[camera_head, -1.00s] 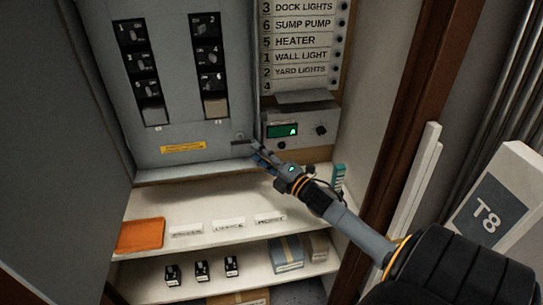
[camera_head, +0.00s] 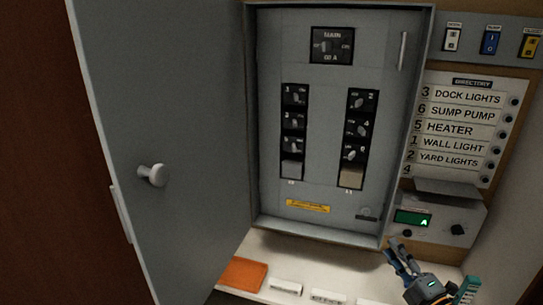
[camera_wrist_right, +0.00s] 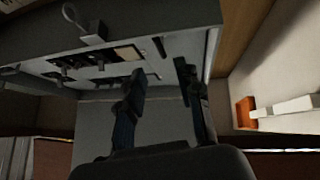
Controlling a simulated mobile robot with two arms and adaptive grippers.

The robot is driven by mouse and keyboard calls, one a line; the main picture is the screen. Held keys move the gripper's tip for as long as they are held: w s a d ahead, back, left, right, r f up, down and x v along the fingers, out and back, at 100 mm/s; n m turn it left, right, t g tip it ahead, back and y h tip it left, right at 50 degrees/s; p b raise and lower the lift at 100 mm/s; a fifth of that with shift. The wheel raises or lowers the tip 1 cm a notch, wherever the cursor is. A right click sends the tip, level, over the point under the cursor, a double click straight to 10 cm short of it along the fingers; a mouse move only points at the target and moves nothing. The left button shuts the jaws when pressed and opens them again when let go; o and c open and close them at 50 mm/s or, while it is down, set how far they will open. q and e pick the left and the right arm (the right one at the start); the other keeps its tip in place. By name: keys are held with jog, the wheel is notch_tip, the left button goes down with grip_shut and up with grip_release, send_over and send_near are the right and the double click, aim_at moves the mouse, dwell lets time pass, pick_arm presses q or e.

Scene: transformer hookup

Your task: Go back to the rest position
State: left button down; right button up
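My right gripper (camera_head: 396,246) is at the lower right of the head view, in front of the panel's bottom right corner and below the small display unit (camera_head: 440,220). In the right wrist view my right gripper (camera_wrist_right: 160,78) has its two dark fingers apart, with nothing between them. The grey breaker panel (camera_head: 325,212) also fills the upper left of the right wrist view (camera_wrist_right: 150,22). My left gripper is in neither view.
The open cabinet door (camera_head: 180,110) stands to the left. An orange tray (camera_head: 243,274) lies on the white shelf (camera_head: 290,250) below the panel. The directory board (camera_head: 460,130) and several switches, one of them blue (camera_head: 491,40), are to the right.

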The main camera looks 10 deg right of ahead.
jog(key=s+a+f+m+g+h, duration=0.4)
jog(key=s+a+f+m+g, duration=0.5)
jog(key=a+f+m, duration=0.35)
jog(key=s+a+f+m+g+y, duration=0.1)
jog(key=s+a+m+g, duration=0.25)
jog(key=s+a, duration=0.35)
jog(key=s+a+f+m+g+y, duration=0.15)
jog(key=s+a+g, duration=0.25)
jog(key=s, duration=0.5)
notch_tip(320, 180, down, 26)
jog(key=s+g, duration=0.1)
jog(key=s+d+f+g, duration=0.1)
jog(key=s+d+f, duration=0.2)
jog(key=s+f, duration=1.2)
jog(key=shift+s+f, duration=0.3)
jog(key=shift+s, duration=0.7)
jog(key=shift+d, duration=0.1)
